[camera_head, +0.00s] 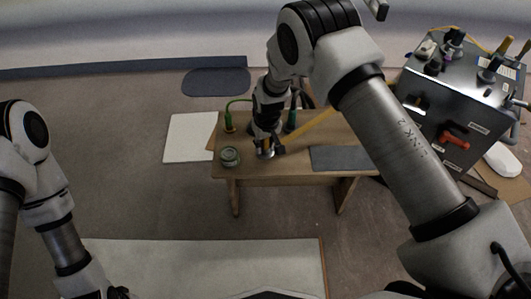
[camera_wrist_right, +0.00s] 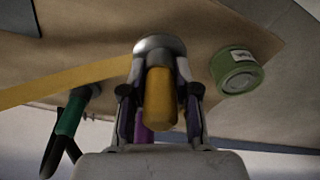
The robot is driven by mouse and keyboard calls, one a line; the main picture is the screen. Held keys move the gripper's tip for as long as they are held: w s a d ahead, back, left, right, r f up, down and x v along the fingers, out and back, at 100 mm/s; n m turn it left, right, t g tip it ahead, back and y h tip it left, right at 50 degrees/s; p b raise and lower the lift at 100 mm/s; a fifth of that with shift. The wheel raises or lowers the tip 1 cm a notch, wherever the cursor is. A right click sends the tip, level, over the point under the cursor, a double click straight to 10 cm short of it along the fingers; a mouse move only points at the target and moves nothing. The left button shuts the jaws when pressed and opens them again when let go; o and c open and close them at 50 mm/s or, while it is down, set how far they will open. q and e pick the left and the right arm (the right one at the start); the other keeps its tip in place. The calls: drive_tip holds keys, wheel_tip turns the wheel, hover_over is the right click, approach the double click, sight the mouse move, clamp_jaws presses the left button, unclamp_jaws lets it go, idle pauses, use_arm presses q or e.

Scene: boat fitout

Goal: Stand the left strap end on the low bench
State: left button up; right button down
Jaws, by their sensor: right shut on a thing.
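The low bench (camera_head: 285,173) is a small wooden bench in the middle of the head view. My right gripper (camera_head: 266,151) is over the left part of its top. In the right wrist view the fingers (camera_wrist_right: 160,105) are shut on the yellow grip of a strap end (camera_wrist_right: 159,98), which has a round silver cap. The strap end is at or just above the bench top; I cannot tell if it touches. A yellow strap (camera_head: 312,127) runs from there toward the upper right. My left gripper (camera_head: 118,293) is barely visible at the bottom edge, and its jaws are hidden.
A green tin (camera_head: 229,156) stands on the bench's left end, close to my right gripper. Green-handled tools (camera_head: 228,121) stand along the back edge. A grey mat (camera_head: 338,158) covers the bench's right part. A dark metal box (camera_head: 452,110) with fittings stands at the right.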

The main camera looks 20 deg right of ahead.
sight(266, 147)
wheel_tip(266, 147, down, 4)
drive_tip(key=shift+s+r+b, duration=0.15)
drive_tip(key=shift+b, duration=0.4)
drive_tip(key=shift+r, duration=0.1)
drive_tip(key=shift+f, duration=0.2)
drive_tip(key=c, duration=0.9)
unclamp_jaws()
drive_tip(key=shift+o, duration=0.2)
drive_tip(key=shift+r, duration=0.15)
